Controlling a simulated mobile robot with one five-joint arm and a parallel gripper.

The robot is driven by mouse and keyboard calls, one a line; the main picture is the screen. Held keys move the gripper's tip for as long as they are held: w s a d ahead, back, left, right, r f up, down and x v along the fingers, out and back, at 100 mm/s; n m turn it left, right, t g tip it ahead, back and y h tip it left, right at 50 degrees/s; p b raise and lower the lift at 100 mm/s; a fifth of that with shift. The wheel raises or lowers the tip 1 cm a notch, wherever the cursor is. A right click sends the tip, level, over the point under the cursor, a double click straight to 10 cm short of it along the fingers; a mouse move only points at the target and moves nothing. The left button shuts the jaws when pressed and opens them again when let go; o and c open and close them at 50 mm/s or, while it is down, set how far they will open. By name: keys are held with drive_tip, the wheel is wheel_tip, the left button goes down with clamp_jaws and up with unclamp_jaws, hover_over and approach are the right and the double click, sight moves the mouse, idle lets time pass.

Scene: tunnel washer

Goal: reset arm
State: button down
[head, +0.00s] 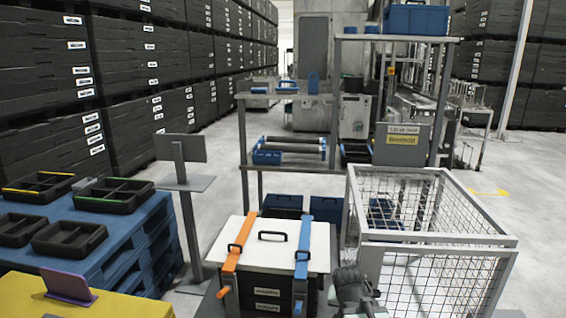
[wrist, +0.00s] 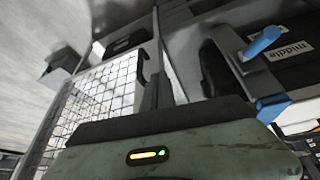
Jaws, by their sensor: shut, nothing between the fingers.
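My gripper (head: 352,284) shows at the bottom of the head view, beside the right side of a black box with a white lid and left of a wire mesh cage. It is shut and holds nothing. In the wrist view its grey-green body with a small orange and green light fills the lower part, and its dark fingers (wrist: 163,85) point upward. The tips are hard to make out.
The white-lidded box (head: 268,240) has an orange strap and a blue strap. The mesh cage (head: 440,240) stands close on the right. A blue pallet (head: 110,245) with black trays is at left. A shelf rack (head: 340,100) stands behind. Floor shows between pallet and rack.

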drive_tip(key=s+a+f+n+g+y+p, duration=0.15)
drive_tip(key=s+a+n+g, duration=0.3)
drive_tip(key=s, duration=0.45)
wheel_tip(320, 180, up, 18)
drive_tip(key=d+p, duration=0.1)
drive_tip(key=p, duration=1.6)
drive_tip(key=shift+m, duration=0.45)
drive_tip(key=shift+y, duration=0.25)
drive_tip(key=shift+f, duration=0.1)
